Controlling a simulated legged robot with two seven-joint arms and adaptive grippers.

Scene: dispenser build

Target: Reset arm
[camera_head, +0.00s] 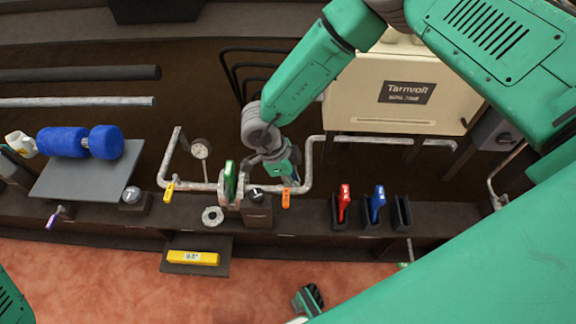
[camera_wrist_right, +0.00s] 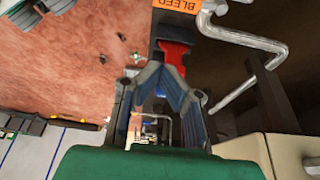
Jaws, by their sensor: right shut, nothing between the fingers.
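My right arm reaches in from the upper right of the head view. Its gripper (camera_head: 289,180) hangs over the pipe line, just right of an upright green handle (camera_head: 230,181) and above an orange tag (camera_head: 286,198). In the right wrist view the gripper's fingers (camera_wrist_right: 168,75) are drawn together with nothing held. Beyond them are a red part (camera_wrist_right: 175,55) and an orange tag reading BLEED (camera_wrist_right: 178,4). I cannot tell whether the gripper touches the pipe.
A cream Tarnvolt cabinet (camera_head: 390,92) stands behind the arm. Red (camera_head: 343,203) and blue (camera_head: 377,203) handles sit in dark holders to the right. A blue cylinder (camera_head: 68,142) lies on a grey plate (camera_head: 80,180) at left. A yellow bar (camera_head: 193,258) rests on the front shelf.

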